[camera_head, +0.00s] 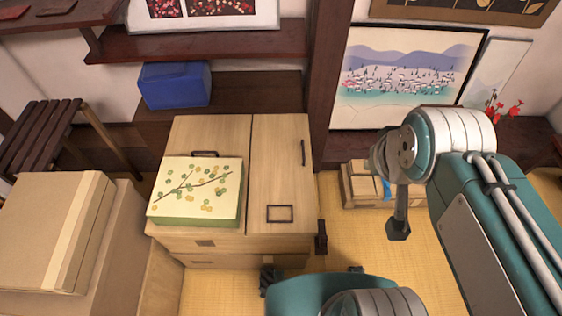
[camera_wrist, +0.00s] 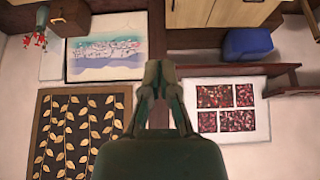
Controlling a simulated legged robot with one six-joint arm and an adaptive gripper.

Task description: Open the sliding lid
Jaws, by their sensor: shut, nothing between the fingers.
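A light wooden chest (camera_head: 283,175) stands left of centre in the head view. Its top has two panels side by side. The right panel (camera_head: 270,188) carries a dark bar handle near its back and a dark rectangular frame near its front. A flat box with a branch pattern (camera_head: 197,188) rests on the left panel (camera_head: 222,135) and covers much of it. Part of the chest (camera_wrist: 215,10) shows at the top edge of the wrist view. My gripper (camera_wrist: 158,66) is shut and empty, apart from the chest, with wall pictures behind it.
A blue box (camera_head: 174,85) stands on a dark shelf behind the chest. Large cartons (camera_head: 50,228) stand at the left. A low wooden crate (camera_head: 358,190) is on the tatami right of the chest. A landscape picture (camera_head: 400,75) leans at the back wall.

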